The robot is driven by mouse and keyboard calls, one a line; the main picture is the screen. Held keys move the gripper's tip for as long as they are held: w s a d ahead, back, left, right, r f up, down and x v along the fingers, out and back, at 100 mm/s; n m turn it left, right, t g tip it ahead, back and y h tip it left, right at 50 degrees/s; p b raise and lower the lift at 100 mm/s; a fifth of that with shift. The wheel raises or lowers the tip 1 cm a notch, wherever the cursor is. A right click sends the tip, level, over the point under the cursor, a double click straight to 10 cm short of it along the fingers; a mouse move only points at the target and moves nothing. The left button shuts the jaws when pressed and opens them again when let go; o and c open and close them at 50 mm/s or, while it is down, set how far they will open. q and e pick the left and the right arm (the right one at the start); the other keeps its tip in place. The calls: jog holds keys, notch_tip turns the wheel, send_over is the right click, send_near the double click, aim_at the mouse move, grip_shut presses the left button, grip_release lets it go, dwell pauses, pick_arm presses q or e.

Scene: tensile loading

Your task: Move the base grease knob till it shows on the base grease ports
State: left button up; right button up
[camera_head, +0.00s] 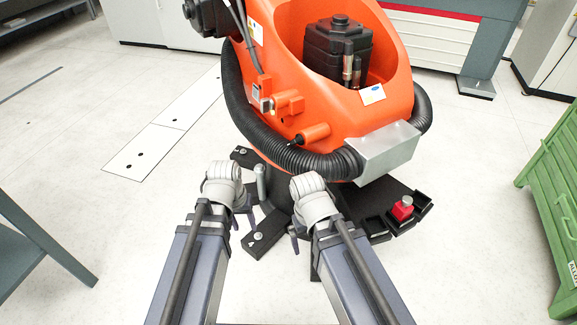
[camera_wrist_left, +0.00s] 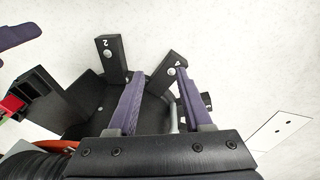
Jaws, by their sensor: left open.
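My left gripper (camera_head: 243,215) is over the black base (camera_head: 262,232) of the orange robot arm. Its two purple fingers stand apart and empty in the left wrist view (camera_wrist_left: 160,72), above base feet marked 2 and 4 (camera_wrist_left: 170,70). My right gripper (camera_head: 298,235) hangs over the base to the right; its finger gap cannot be made out. A red block with a grey cap (camera_head: 403,207), perhaps the knob, sits in a black tray at the base's right; its red part shows at the left edge of the wrist view (camera_wrist_left: 12,104). No grease ports can be made out clearly.
The orange arm (camera_head: 275,90) with its black hose (camera_head: 245,115) rises just beyond both grippers. A grey metal box (camera_head: 385,152) juts out above the tray. A green cabinet (camera_head: 555,190) stands at the right, a grey table (camera_head: 35,250) at the left. White floor between is clear.

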pick_arm(q)
notch_tip(320, 180, down, 6)
jog(key=w+n+h+b, duration=0.1)
jog(key=w+h+b, duration=0.1)
jog(key=b, duration=0.2)
jog(key=n+t+h+b, duration=0.3)
jog(key=n+t+h, duration=0.6)
jog(key=n+h, duration=0.45)
send_near(291, 143)
jog(key=d+n+y, duration=0.1)
jog(key=n, duration=0.1)
jog(key=shift+m, duration=0.25)
jog(key=shift+r+x, duration=0.15)
jog(key=shift+x, duration=1.95)
jog(key=shift+r+x, duration=0.2)
jog(key=shift+x, duration=1.9)
pick_arm(e)
notch_tip(291, 143, down, 10)
pick_arm(q)
jog(key=shift+w+a, duration=0.1)
pick_arm(e)
jog(key=shift+r, duration=0.1)
pick_arm(q)
grip_shut()
